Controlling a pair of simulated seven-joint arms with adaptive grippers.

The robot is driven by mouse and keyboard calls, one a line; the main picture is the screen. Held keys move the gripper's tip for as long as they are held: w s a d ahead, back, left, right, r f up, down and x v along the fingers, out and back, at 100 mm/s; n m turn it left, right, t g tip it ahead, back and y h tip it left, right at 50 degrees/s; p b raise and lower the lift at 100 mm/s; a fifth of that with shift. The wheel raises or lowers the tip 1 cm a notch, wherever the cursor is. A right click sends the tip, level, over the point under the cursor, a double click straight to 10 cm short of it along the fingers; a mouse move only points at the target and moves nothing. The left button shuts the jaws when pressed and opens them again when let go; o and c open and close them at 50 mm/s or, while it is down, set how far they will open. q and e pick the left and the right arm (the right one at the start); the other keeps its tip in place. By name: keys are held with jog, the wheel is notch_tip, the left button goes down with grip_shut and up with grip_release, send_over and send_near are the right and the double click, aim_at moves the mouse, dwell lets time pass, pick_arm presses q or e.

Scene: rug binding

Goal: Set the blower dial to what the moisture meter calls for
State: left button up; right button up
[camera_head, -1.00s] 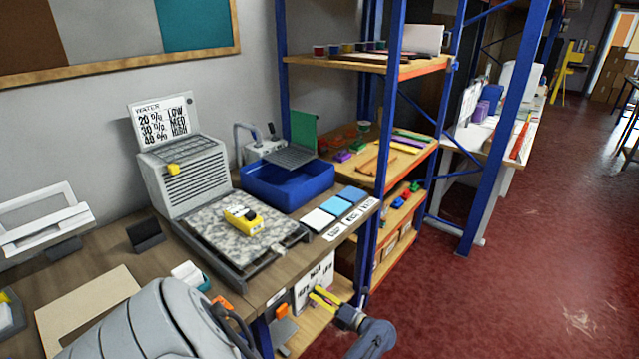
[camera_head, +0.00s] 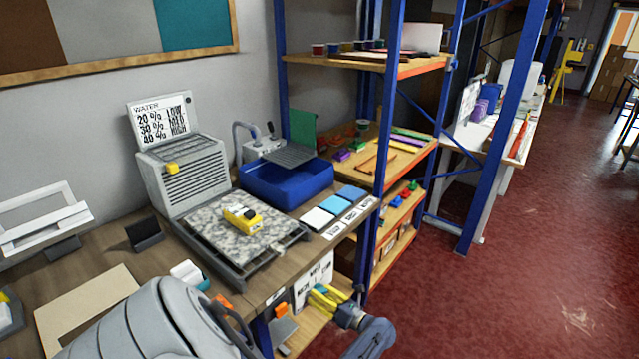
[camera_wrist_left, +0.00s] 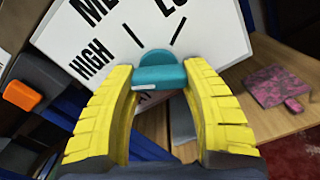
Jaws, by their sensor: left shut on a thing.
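My left gripper (camera_head: 324,297) reaches below the table edge to a white dial plate (camera_head: 313,280). In the left wrist view, its yellow fingers (camera_wrist_left: 160,90) are shut on the teal dial knob (camera_wrist_left: 158,72). A white mark shows at the knob's lower left. The plate (camera_wrist_left: 225,40) reads HIGH at left, partly cut MED at top and LOW at upper right. A yellow moisture meter (camera_head: 243,217) lies on the speckled grey rug piece; its reading is too small to tell. The chart (camera_head: 161,118) pairs 20% with LOW, 30% with MED, 40% with HIGH. My right gripper is not in view.
A grey louvred unit (camera_head: 186,175) stands behind the rug tray (camera_head: 238,282). A blue bin (camera_head: 287,183) and sample cards (camera_head: 333,205) are on the table. A blue rack post (camera_head: 376,215) stands close beside the dial plate.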

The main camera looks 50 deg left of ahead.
pick_arm(q)
jog(key=shift+a, duration=0.1)
dwell(0.3)
jog(key=o, duration=1.2)
jog(key=d, duration=0.4)
jog(key=w+d, duration=0.1)
jog(key=d, duration=0.3)
jog(key=w+d, duration=0.1)
jog(key=d, duration=0.3)
jog(key=shift+w, duration=0.1)
